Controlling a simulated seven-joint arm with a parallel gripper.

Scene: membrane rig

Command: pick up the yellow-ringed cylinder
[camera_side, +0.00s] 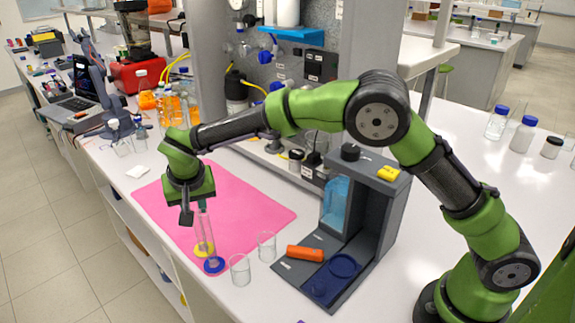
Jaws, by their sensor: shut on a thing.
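The yellow-ringed cylinder (204,247) is a clear, slim upright tube with a yellow ring at its foot, over the pink mat (258,212). My gripper (195,208) points down and is shut on the upper part of this tube. The fingers hide part of its top. I cannot tell whether its foot touches the mat. A blue-ringed cylinder (214,265) is just in front, its blue foot at the mat's front edge. Its clear body overlaps the yellow-ringed one and is hard to make out.
Two empty glass beakers (240,269) stand right of the blue ring. Beyond them is a dark grey rig (370,215) with an orange cylinder (305,253) on its base. Orange-filled bottles (172,105) stand at the back left. The mat's right part is clear.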

